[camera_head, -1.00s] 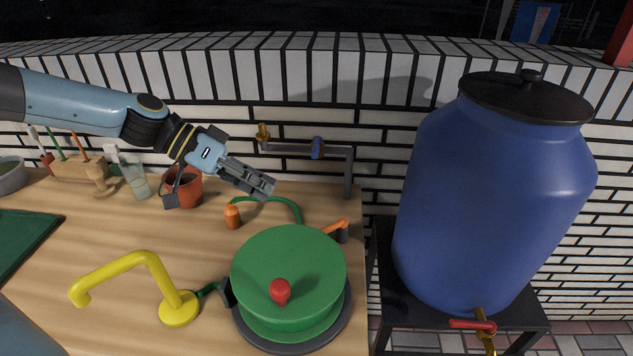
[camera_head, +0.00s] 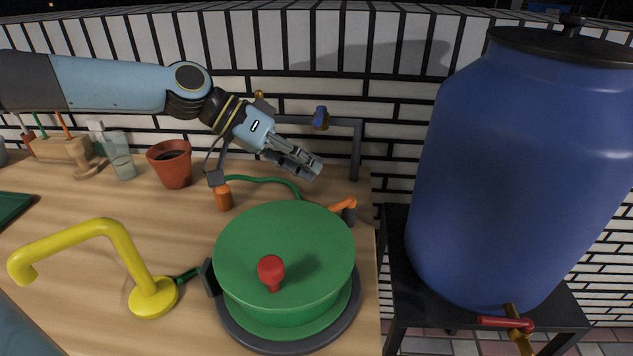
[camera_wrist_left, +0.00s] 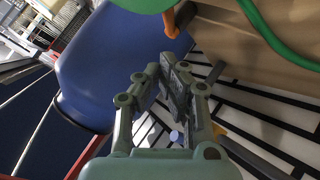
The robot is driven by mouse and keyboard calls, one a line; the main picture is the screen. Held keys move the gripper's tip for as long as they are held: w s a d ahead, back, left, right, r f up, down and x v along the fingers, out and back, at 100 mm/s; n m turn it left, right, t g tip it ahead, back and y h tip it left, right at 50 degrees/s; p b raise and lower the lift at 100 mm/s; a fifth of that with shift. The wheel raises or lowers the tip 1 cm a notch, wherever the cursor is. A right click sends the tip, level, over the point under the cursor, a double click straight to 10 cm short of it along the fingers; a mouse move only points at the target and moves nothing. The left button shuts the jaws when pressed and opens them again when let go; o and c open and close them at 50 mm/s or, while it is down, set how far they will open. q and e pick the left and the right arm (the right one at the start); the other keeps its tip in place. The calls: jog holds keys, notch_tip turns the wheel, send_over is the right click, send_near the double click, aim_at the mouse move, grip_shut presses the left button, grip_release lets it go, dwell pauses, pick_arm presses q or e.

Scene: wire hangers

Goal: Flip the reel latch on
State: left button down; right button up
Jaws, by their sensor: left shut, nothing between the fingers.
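The green hose reel (camera_head: 285,240) with a red knob (camera_head: 271,270) sits on a dark round base at the front right of the wooden counter. The orange latch lever (camera_head: 342,204) is on a dark post (camera_head: 347,217) just behind and right of the reel; it points up to the right. In the left wrist view, the orange lever (camera_wrist_left: 172,24) shows beside the reel's green edge (camera_wrist_left: 146,4). My left gripper (camera_head: 310,166) is shut and empty, above and behind the latch, apart from it. My right gripper is not in view.
A wall pipe with a blue-handled valve (camera_head: 321,118) is behind my gripper. A green hose (camera_head: 262,180) curves behind the reel. A large blue barrel (camera_head: 520,170) stands right. A yellow spout (camera_head: 120,240), orange nozzle (camera_head: 223,198) and terracotta pot (camera_head: 172,166) are left.

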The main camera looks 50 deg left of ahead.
aim_at(334, 208)
pick_arm(q)
jog(key=shift+s+d+f+b, duration=0.1)
jog(key=shift+d+f+b, duration=0.1)
jog(key=shift+d+f, duration=0.6)
jog(key=shift+d+f+b, duration=0.2)
jog(key=shift+d+f, duration=0.25)
jog(key=shift+f, duration=0.55)
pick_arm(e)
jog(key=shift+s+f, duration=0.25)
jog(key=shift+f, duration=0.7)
pick_arm(q)
jog(key=shift+s+d+r+p, duration=0.1)
jog(key=shift+s+d+p, duration=0.1)
jog(key=shift+d+p, duration=0.55)
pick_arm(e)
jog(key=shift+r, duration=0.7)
pick_arm(q)
jog(key=shift+a, duration=0.15)
